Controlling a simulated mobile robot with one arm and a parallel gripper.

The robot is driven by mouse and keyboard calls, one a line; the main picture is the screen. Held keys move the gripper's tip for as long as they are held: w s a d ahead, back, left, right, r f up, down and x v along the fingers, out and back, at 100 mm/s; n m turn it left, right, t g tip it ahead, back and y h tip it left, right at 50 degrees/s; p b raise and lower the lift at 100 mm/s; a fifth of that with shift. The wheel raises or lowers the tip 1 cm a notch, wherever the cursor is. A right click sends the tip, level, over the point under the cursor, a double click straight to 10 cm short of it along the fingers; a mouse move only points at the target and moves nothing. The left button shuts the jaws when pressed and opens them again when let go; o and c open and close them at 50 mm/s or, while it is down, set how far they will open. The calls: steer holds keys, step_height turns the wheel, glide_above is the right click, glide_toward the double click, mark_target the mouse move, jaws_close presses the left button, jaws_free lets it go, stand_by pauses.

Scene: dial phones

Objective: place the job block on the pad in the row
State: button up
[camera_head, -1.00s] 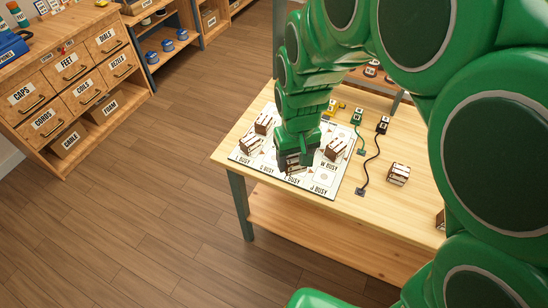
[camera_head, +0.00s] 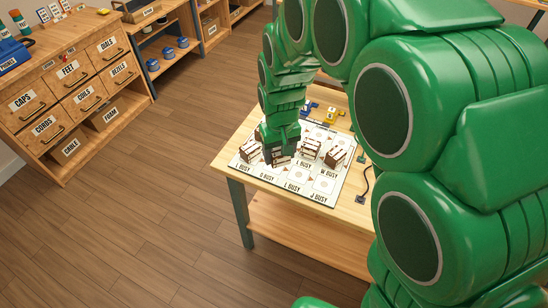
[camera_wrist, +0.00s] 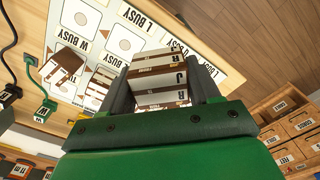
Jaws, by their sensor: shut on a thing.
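My gripper (camera_head: 279,150) is over the white pad board (camera_head: 298,186) on the wooden table, its jaws shut on a brown-and-white block. In the wrist view this held block (camera_wrist: 160,78) sits between the dark jaws, with a large J on a face and R letters on its neighbouring faces. Whether it touches the board cannot be told. The board bears square pads with round marks and labels such as L BUSY, W BUSY and J BUSY. Other similar blocks stand beside the gripper, one to its left (camera_head: 249,151) and others to its right (camera_head: 310,150) (camera_head: 336,156).
The front pads of the board look empty. A green plug with a cord (camera_wrist: 44,109) and a black cord (camera_head: 364,186) lie beside the board. A yellow item (camera_head: 330,115) is behind it. A drawer cabinet (camera_head: 75,90) stands apart at left. My arm hides the table's right part.

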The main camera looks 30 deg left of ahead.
steer(key=shift+w+a+f, duration=0.6)
steer(key=shift+w+f, duration=0.1)
steer(key=shift+f, duration=0.35)
steer(key=shift+w+a+f, duration=0.55)
steer(key=shift+w+f, duration=0.2)
steer(key=shift+f, duration=0.3)
steer(key=shift+w+a+f, duration=0.6)
steer(key=shift+w+f, duration=0.1)
steer(key=shift+f, duration=0.35)
steer(key=shift+w+a+f, duration=0.1)
steer(key=shift+f, duration=1.55)
steer(key=shift+f, duration=0.1)
steer(key=o, duration=1.1)
step_height(320, 180, up, 12)
steer(key=shift+r, duration=0.15)
